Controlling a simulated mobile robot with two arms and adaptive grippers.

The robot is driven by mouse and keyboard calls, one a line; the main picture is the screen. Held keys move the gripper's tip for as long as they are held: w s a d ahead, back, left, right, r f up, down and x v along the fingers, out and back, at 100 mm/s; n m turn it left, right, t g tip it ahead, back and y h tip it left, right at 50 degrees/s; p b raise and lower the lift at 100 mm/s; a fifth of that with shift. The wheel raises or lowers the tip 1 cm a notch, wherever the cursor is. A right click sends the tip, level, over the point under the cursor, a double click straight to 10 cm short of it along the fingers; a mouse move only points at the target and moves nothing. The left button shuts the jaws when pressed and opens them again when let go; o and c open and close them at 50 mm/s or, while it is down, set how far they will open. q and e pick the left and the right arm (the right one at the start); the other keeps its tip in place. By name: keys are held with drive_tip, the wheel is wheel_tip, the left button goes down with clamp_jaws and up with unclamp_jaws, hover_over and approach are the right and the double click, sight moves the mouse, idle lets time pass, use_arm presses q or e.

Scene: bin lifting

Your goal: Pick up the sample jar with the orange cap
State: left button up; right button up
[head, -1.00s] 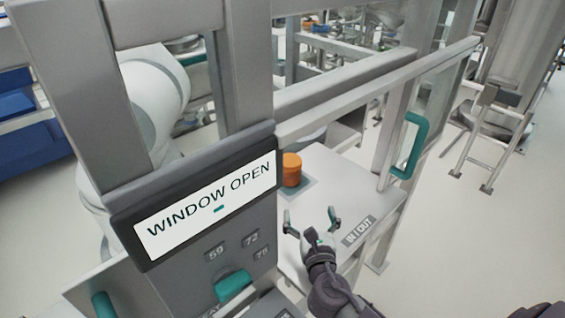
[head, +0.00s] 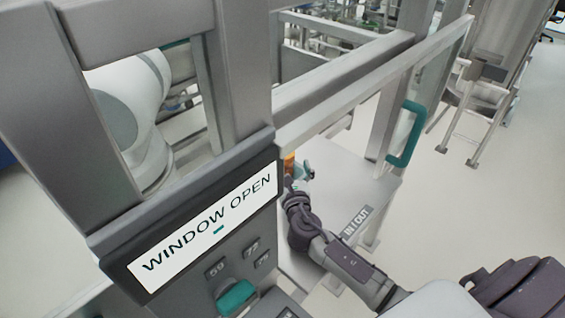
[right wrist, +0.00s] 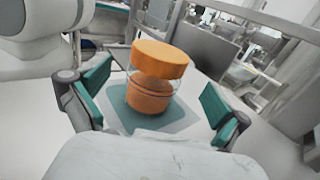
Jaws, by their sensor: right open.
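The sample jar (right wrist: 152,78) has an orange cap, a clear band below it and orange contents. In the right wrist view it stands upright on a teal square mat (right wrist: 122,112). My right gripper (right wrist: 152,98) is open, with one teal finger to the left of the jar and one to the right, both apart from it. In the head view only a sliver of the jar (head: 289,162) shows behind the panel edge, with my right gripper (head: 300,172) close beside it. My left gripper is not in view.
A grey frame with a "WINDOW OPEN" panel (head: 208,222) stands at the left, close to the jar. A window with a teal handle (head: 407,135) is at the right. The white shelf marked IN / OUT (head: 365,185) is otherwise clear. A white robot arm (head: 130,110) stands behind the frame.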

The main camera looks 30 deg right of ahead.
sight(282, 156)
drive_tip(key=p+x, duration=0.1)
drive_tip(key=x, duration=0.3)
drive_tip(key=shift+w, duration=0.45)
drive_tip(key=shift+s, duration=0.1)
drive_tip(key=shift+c, duration=1)
drive_tip(key=c, duration=1.7)
drive_tip(key=shift+r, duration=0.1)
